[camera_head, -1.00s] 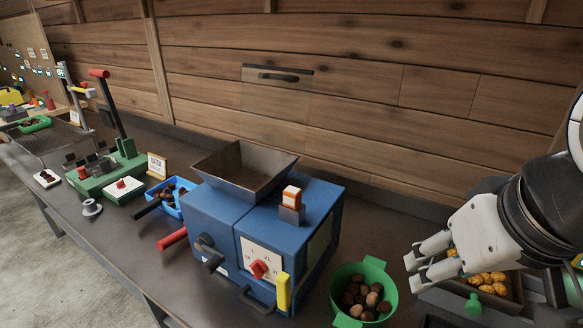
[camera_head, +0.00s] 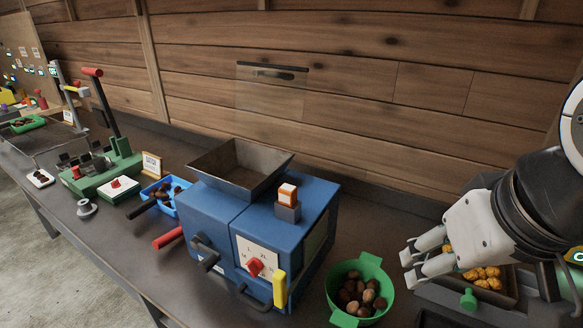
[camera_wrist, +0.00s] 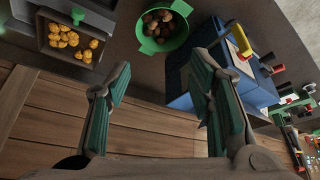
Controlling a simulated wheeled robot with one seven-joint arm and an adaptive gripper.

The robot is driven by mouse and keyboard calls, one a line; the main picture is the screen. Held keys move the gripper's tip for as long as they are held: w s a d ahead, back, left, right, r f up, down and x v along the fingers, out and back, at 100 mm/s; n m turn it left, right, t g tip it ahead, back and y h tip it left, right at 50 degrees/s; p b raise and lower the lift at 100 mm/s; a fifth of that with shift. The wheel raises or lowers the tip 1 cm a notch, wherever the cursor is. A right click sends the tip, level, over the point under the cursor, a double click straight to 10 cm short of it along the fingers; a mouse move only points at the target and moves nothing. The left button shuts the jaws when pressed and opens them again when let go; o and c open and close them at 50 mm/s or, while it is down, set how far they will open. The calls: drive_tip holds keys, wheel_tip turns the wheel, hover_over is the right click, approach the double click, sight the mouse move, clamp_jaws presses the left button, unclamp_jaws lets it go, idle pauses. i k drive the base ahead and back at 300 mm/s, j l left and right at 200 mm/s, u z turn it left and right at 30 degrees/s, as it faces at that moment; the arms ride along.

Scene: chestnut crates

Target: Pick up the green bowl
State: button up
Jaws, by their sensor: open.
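The green bowl (camera_head: 378,275) stands on the bench at the lower right of the head view, just right of the blue machine. It has tab handles and holds several brown chestnuts. My gripper (camera_head: 406,268) is to the right of the bowl and above the bench, apart from it. In the wrist view the bowl (camera_wrist: 165,45) shows at the top middle, beyond the two fingers. The fingers of my gripper (camera_wrist: 160,75) are spread wide with nothing between them.
A blue machine (camera_head: 212,222) with a metal hopper (camera_head: 240,165) stands left of the bowl. A tray of yellow pieces (camera_head: 515,293) lies right of it, below my gripper. A wooden wall (camera_head: 350,110) closes the back. A green press (camera_head: 113,178) stands farther left.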

sight(359, 293)
drive_tip(key=j+z, duration=0.2)
drive_tip(key=j, duration=0.25)
drive_tip(key=k+j+z, duration=0.1)
drive_tip(key=j+z, duration=0.15)
drive_tip(key=j, duration=0.15)
drive_tip(key=k+j+z, duration=0.2)
drive_tip(key=j, duration=0.2)
drive_tip(key=j+z, duration=0.25)
drive_tip(key=j, duration=0.15)
drive_tip(key=k+j+z, duration=0.2)
drive_tip(key=k+j, duration=0.05)
drive_tip(key=j, duration=0.1)
